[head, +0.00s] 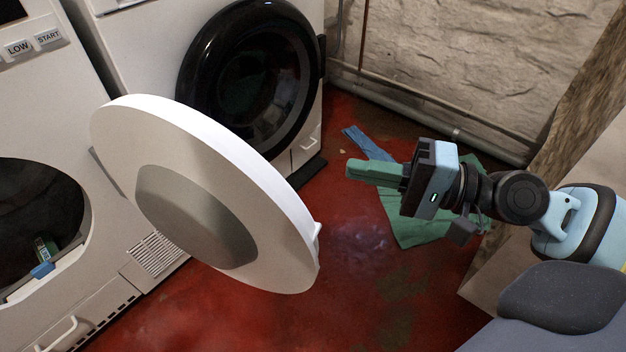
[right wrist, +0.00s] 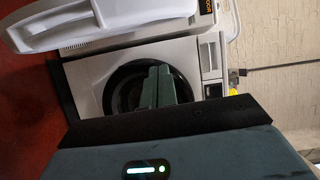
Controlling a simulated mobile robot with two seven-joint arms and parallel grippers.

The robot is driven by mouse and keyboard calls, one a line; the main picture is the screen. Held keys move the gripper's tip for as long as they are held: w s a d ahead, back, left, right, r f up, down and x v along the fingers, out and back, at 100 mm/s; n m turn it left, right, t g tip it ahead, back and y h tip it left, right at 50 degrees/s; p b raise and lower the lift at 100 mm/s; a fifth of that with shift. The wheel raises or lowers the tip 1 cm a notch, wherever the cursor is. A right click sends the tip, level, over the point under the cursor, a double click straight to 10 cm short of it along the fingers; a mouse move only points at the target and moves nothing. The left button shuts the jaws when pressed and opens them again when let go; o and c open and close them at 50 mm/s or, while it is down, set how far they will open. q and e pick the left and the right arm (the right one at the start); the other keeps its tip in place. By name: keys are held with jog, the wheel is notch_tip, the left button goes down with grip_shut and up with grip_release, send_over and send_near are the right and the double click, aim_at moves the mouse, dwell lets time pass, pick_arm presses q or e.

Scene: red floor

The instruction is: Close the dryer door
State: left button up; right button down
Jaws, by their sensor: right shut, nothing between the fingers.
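The white round dryer door (head: 270,215) stands wide open in the head view, swung out from the dryer (head: 50,120) on the left. Its grey inner bulge faces the front left, and a small handle shows at its right edge. The dryer's dark opening (head: 35,215) is uncovered. My right gripper (head: 352,170) is shut and empty, to the right of the door and apart from it. In the right wrist view its green fingers (right wrist: 157,88) are together, and part of a white door with a handle (right wrist: 90,25) shows at the top left. My left gripper is out of view.
A second machine with a closed black round door (head: 250,80) stands behind. A green cloth (head: 415,228) and a blue cloth (head: 368,143) lie on the red floor. A blue and green item (head: 43,262) sits at the opening's lower edge. A stone wall with pipes is behind.

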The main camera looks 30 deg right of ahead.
jog(key=w+a+p, duration=0.2)
jog(key=a+p, duration=0.3)
jog(key=a, duration=0.2)
jog(key=shift+a, duration=0.25)
dwell(0.3)
jog(key=shift+f, duration=0.1)
dwell(0.3)
